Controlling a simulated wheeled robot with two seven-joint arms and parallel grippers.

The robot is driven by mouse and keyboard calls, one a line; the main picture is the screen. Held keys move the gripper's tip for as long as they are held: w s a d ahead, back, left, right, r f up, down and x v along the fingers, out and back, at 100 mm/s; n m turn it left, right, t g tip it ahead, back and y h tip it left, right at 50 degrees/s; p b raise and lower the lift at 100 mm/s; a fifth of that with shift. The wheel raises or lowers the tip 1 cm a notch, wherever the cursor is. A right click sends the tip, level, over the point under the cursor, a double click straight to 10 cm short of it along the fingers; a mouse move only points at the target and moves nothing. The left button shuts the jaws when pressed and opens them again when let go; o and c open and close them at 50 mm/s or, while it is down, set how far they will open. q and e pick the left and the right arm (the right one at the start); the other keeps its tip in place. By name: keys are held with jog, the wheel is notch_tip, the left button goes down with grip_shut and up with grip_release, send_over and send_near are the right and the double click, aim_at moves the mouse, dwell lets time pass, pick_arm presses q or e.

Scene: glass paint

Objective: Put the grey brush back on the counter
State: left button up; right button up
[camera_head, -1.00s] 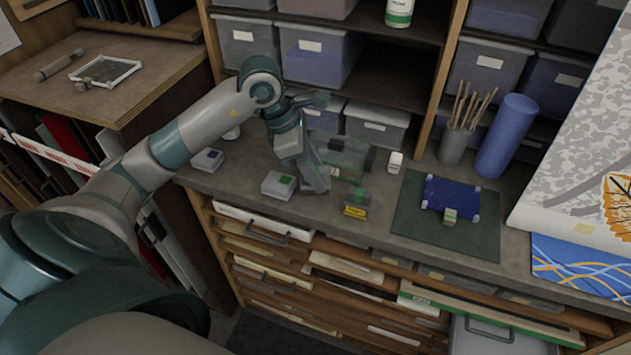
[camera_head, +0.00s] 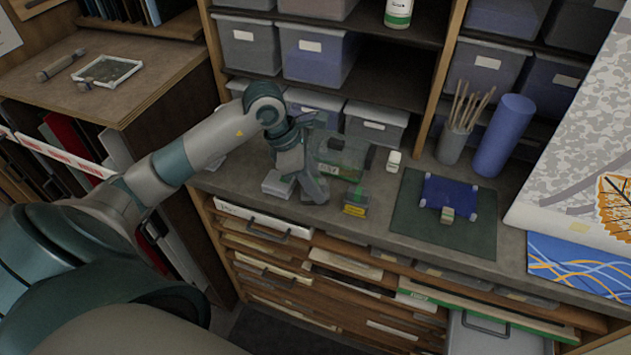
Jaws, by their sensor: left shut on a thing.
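The grey-brown counter (camera_head: 238,181) runs across the middle of the view. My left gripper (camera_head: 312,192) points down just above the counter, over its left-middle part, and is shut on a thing. That thing is most likely the grey brush, but the gripper hides most of it and I cannot make out its shape. I cannot tell whether it touches the counter. My right gripper is not in view.
A small light box (camera_head: 276,184) stands just left of the gripper. A yellow-labelled block (camera_head: 355,203) and clear green-tinted containers stand close on its right. Further right are a white bottle (camera_head: 394,161), a dark green mat (camera_head: 462,233) and a pot of sticks (camera_head: 453,145).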

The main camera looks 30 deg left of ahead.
pick_arm(q)
jog(key=shift+f, duration=0.15)
jog(key=o, duration=1)
jog(key=shift+r, duration=0.25)
jog(key=shift+s+a+r+b, duration=0.1)
jog(key=shift+a+r+b, duration=0.1)
jog(key=shift+r+b, duration=0.15)
jog(key=b+v, duration=0.4)
jog(key=v, duration=0.7)
